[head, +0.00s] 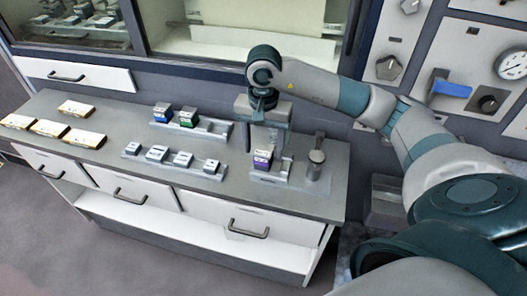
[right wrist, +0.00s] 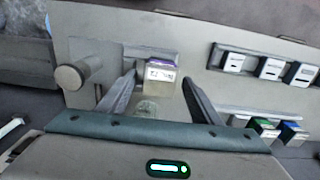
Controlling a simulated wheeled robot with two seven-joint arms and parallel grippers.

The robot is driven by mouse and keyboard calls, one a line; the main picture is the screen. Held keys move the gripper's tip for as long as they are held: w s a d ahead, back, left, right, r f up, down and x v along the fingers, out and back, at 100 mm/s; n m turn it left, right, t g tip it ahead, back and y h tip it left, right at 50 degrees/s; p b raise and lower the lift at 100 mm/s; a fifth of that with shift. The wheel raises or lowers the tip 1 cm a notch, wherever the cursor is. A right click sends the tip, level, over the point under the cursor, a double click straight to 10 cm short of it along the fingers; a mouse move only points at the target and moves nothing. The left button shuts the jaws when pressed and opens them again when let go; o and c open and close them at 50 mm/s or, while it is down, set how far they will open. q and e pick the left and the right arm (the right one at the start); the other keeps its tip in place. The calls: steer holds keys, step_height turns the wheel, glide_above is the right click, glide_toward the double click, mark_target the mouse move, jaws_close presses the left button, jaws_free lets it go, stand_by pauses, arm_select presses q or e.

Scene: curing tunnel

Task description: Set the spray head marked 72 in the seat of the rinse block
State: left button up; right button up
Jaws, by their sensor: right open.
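A small light block with a purple top (head: 262,160), apparently a spray head, stands upright on a low grey block (head: 270,181) at the right of the bench. The head also shows in the right wrist view (right wrist: 161,76); its label is too small to read surely. My right gripper (head: 264,147) points down at this head. In the right wrist view my right gripper (right wrist: 158,84) is open, with the purple-topped head between and just beyond its fingertips. I see no grip on it. My left gripper is not in view.
A knobbed grey post (head: 316,160) stands just right of the head. A back rack holds blue (head: 161,112) and green (head: 188,117) heads. A front rack (head: 208,172) holds several grey pieces. Several yellowish boxes (head: 67,131) lie at left. Bare bench separates them.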

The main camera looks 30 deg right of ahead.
mark_target(263, 149)
steer(key=shift+c, duration=0.4)
steer(key=shift+r, duration=0.1)
steer(key=c, duration=1.1)
step_height(263, 149, up, 5)
steer(key=shift+f+p, duration=0.1)
steer(key=shift+p, duration=0.5)
steer(key=shift+r, duration=0.55)
steer(key=shift+r, duration=0.1)
steer(key=shift+r, duration=1.45)
steer(key=shift+f, duration=0.1)
